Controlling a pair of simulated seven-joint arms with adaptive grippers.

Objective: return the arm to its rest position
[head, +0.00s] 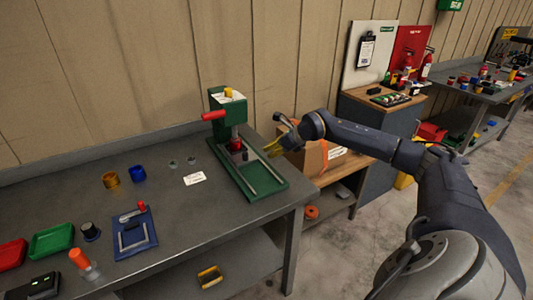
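My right arm comes in from the lower right and reaches to the middle of the picture. No held object can be made out. My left arm and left gripper are not in view.
The grey workbench (190,228) holds a gold ring (110,180), a blue ring (138,173), a blue fixture (134,233), an orange-capped bottle (84,263) and green and red trays. A cardboard box (312,160) stands behind my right wrist on a wooden-topped stand.

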